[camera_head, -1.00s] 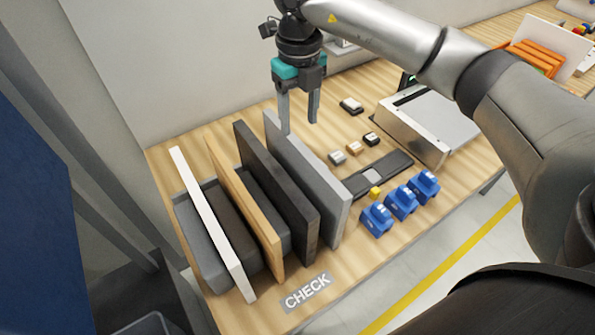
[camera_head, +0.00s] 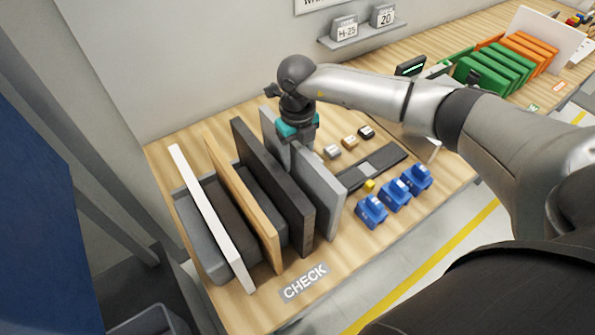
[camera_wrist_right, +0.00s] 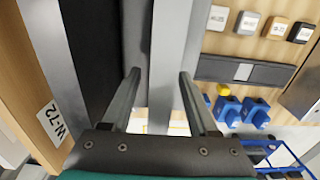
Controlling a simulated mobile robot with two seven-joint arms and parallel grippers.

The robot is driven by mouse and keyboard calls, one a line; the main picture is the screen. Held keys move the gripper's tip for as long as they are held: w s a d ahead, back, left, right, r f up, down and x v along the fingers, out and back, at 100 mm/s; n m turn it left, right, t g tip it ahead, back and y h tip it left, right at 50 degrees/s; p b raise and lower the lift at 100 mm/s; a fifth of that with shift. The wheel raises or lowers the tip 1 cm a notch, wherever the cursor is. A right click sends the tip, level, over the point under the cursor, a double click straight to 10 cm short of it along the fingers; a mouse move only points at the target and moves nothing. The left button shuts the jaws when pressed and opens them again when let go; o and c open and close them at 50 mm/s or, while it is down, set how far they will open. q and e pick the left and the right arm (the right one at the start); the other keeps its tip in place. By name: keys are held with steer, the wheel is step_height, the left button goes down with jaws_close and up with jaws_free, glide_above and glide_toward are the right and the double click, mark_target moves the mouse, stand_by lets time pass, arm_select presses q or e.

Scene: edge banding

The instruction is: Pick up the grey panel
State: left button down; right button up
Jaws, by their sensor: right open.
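The grey panel (camera_head: 321,187) stands upright on edge, rightmost in a row of panels on the wooden table in the head view. My right gripper (camera_head: 297,141) is over its far upper part, pointing down. In the right wrist view the grey panel (camera_wrist_right: 170,55) runs between the two open fingers of my right gripper (camera_wrist_right: 159,76), one finger on each side. I cannot tell whether either finger touches it. In the head view the fingertips are mostly hidden behind the panel and gripper body. My left gripper is not in view.
A black panel (camera_head: 284,195) stands close left of the grey one, then a wood-coloured panel (camera_head: 241,205) and a white panel (camera_head: 211,218). Blue blocks (camera_head: 395,194) and a dark strip (camera_head: 383,162) lie to the right. The table near the CHECK label (camera_head: 304,283) is clear.

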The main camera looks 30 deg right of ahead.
jaws_close()
stand_by(0.5)
stand_by(0.8)
steer(key=shift+w+r, duration=0.1)
steer(key=shift+r, duration=0.05)
